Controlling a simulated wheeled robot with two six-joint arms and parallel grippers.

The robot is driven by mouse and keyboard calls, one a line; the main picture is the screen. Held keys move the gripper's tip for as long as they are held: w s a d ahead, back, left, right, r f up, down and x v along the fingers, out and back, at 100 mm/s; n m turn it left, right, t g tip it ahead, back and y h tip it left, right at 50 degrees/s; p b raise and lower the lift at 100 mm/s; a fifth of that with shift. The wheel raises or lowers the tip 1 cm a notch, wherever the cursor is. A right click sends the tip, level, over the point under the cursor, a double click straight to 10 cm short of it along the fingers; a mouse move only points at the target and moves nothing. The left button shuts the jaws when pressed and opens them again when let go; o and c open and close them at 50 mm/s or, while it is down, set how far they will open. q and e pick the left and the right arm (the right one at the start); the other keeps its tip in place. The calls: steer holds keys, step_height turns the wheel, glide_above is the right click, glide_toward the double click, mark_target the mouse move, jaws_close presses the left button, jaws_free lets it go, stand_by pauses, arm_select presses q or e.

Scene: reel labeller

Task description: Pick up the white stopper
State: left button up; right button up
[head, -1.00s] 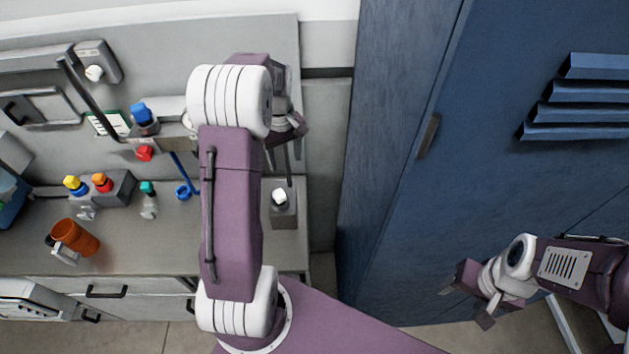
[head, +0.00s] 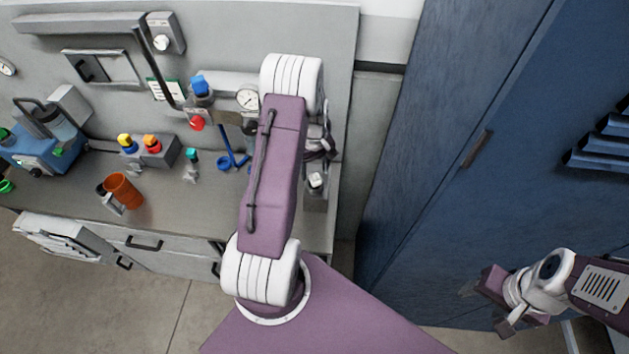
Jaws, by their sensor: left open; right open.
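The white stopper (head: 316,180) sits upright in a small grey block at the right end of the bench, near the wall edge. My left gripper (head: 319,157) is open just above and behind the stopper in the picture, partly hidden by my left arm. Whether its fingers touch the stopper cannot be made out. My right gripper (head: 488,305) is open and empty, far to the right in front of the blue cabinet.
On the grey bench (head: 190,217) stand an orange mug (head: 124,190), a holder with yellow and orange stoppers (head: 152,148), a teal-topped piece (head: 192,157) and a blue stand (head: 230,162). A blue cabinet (head: 440,170) rises close on the right.

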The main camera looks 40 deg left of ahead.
mark_target(315, 177)
arm_select(q)
steer(key=f, duration=0.2)
steer(key=f+p, duration=0.1)
steer(key=f, duration=0.1)
steer(key=shift+w+d+f, duration=0.1)
steer(key=shift+w+d, duration=0.05)
steer(key=shift+d, duration=0.05)
steer(key=shift+a+f, duration=0.15)
steer(key=shift+f, duration=0.1)
steer(key=c, duration=0.6)
steer(key=shift+r, duration=0.1)
jaws_close()
